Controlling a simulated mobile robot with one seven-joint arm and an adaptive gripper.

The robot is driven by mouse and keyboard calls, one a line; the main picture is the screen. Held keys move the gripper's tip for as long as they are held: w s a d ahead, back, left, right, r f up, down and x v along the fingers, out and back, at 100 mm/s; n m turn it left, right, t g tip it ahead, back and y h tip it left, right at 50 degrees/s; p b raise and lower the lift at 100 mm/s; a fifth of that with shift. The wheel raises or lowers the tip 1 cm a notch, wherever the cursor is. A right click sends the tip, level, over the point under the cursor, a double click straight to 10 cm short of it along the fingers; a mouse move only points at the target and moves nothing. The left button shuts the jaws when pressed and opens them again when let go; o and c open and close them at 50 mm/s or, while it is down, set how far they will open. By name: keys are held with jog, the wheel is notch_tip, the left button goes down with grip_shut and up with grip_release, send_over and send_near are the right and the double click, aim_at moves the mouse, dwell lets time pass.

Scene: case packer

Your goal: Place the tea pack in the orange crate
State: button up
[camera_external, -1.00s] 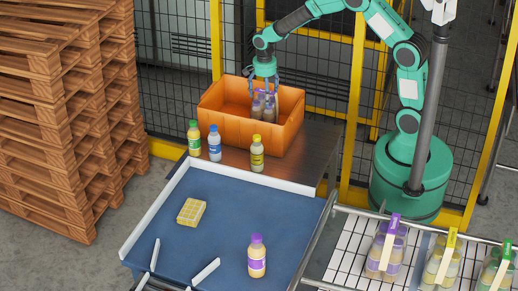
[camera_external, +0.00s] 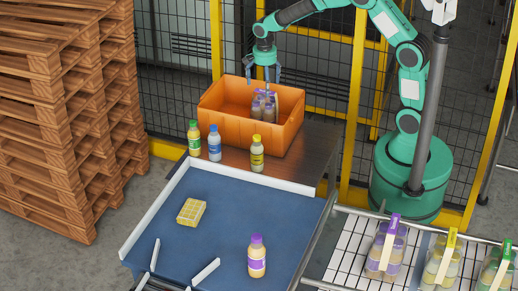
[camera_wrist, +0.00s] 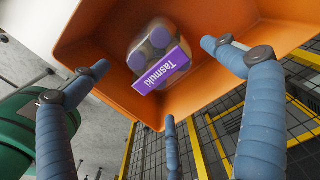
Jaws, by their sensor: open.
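A pack of bottles with a purple label (camera_external: 263,106) stands inside the orange crate (camera_external: 231,126), near its right end. In the wrist view the pack (camera_wrist: 160,65) shows from above, its purple label reading "Tasmuki", within the walls of the crate (camera_wrist: 112,88). I take it to be the tea pack. My gripper (camera_external: 266,78) is above the pack and clear of it, with its fingers spread and nothing between them. The blue fingers of my gripper (camera_wrist: 165,82) also show spread in the wrist view. The pack's lower part is hidden by the crate wall.
Green-, blue- and yellow-capped bottles (camera_external: 215,145) stand before the crate. The blue table (camera_external: 225,215) holds a yellow block (camera_external: 191,211) and a purple-capped bottle (camera_external: 257,257). More packs (camera_external: 385,250) stand at right. Pallets (camera_external: 60,110) are stacked at left; wire fencing stands behind.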

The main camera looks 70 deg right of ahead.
notch_tip(320, 180, up, 7)
jog(key=shift+f, duration=0.2)
dwell(0.6)
jog(key=s+a+r+n+t, duration=0.1)
jog(key=s+a+r+n, duration=0.3)
jog(key=s+r, duration=0.4)
jog(key=s+a+r+n+t, duration=0.2)
jog(key=s+a+r+n, duration=0.2)
jog(key=s+r, duration=0.4)
jog(key=s+a+n+t, duration=0.1)
jog(key=s+n, duration=0.4)
jog(key=s, duration=0.5)
jog(key=s+a+r+n+t, duration=0.1)
jog(key=s+a+n, duration=0.3)
jog(key=s, duration=0.7)
jog(key=shift+r+n+t, duration=0.15)
jog(key=shift+n+t, duration=0.15)
jog(key=shift+n, duration=0.2)
